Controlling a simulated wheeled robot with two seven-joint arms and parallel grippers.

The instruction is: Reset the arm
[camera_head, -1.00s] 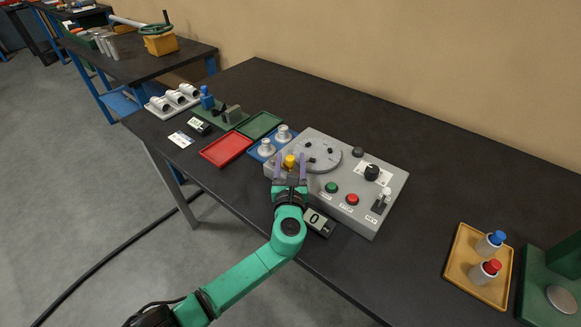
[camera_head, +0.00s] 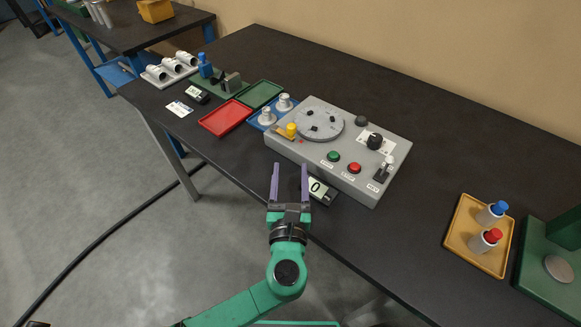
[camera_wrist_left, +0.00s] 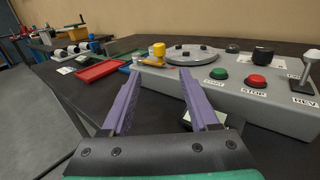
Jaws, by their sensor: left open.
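My left gripper (camera_head: 290,184) has a green arm and two purple fingers. It is open and empty, at the table's front edge just in front of the grey control box (camera_head: 345,143). Its fingers also show in the left wrist view (camera_wrist_left: 158,98), pointing toward the box with a clear gap between them. The box carries a yellow knob (camera_head: 291,130), a round grey disc (camera_head: 318,123), a green button (camera_head: 333,156), a red button (camera_head: 355,168), a black dial and a lever. A small display (camera_head: 319,190) reading 0 lies partly behind the right finger. My right gripper is not in view.
A red tray (camera_head: 226,117) and a green tray (camera_head: 260,95) lie left of the box. An orange tray (camera_head: 459,256) with two capped cylinders stands at the right, beside a green fixture (camera_head: 535,288). The black tabletop (camera_head: 410,225) between box and orange tray is clear.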

